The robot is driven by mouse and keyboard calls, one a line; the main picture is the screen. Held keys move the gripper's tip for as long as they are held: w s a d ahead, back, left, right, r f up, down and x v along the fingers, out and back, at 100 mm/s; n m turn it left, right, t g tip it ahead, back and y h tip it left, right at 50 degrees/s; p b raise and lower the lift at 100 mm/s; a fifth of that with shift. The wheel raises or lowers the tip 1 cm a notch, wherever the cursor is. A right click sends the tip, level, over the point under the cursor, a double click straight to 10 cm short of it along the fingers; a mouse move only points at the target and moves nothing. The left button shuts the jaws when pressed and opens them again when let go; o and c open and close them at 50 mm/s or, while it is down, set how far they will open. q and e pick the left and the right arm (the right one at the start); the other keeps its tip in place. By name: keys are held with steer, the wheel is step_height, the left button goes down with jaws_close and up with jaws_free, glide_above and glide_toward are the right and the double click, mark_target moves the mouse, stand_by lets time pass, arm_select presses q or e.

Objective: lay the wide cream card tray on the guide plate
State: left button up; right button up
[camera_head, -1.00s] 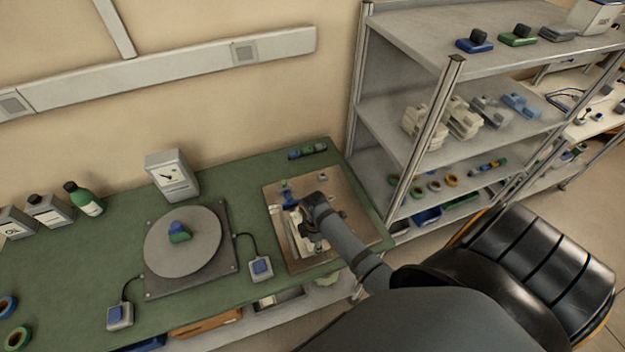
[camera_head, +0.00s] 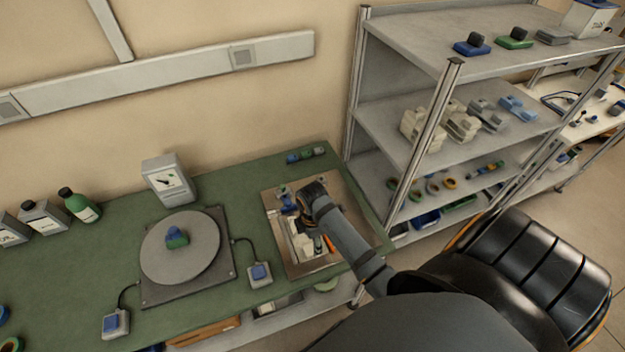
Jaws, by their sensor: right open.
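The guide plate (camera_head: 350,228) is a flat brownish plate on the right end of the green bench. A cream piece (camera_head: 301,243), which looks like the wide card tray, lies over the left middle part of the plate. My arm partly covers it, and I cannot tell how exactly it is seated. My right gripper (camera_head: 300,206) is open above the back half of the plate, just behind the cream piece. Its fingertips are dark and partly hidden by the wrist. A small blue part (camera_head: 287,204) shows beside it. My left gripper is not in view.
A round grey turntable (camera_head: 180,262) with a blue and green part stands left of the plate. A blue-topped switch box (camera_head: 259,274) sits between them. The grey shelf rack (camera_head: 400,130) with cream and grey stacks rises to the right. The bench left of the turntable has free room.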

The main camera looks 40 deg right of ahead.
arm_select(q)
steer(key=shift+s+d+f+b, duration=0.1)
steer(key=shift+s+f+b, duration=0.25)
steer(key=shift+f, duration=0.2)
arm_select(e)
step_height(320, 180, up, 6)
steer(key=shift+r, duration=0.15)
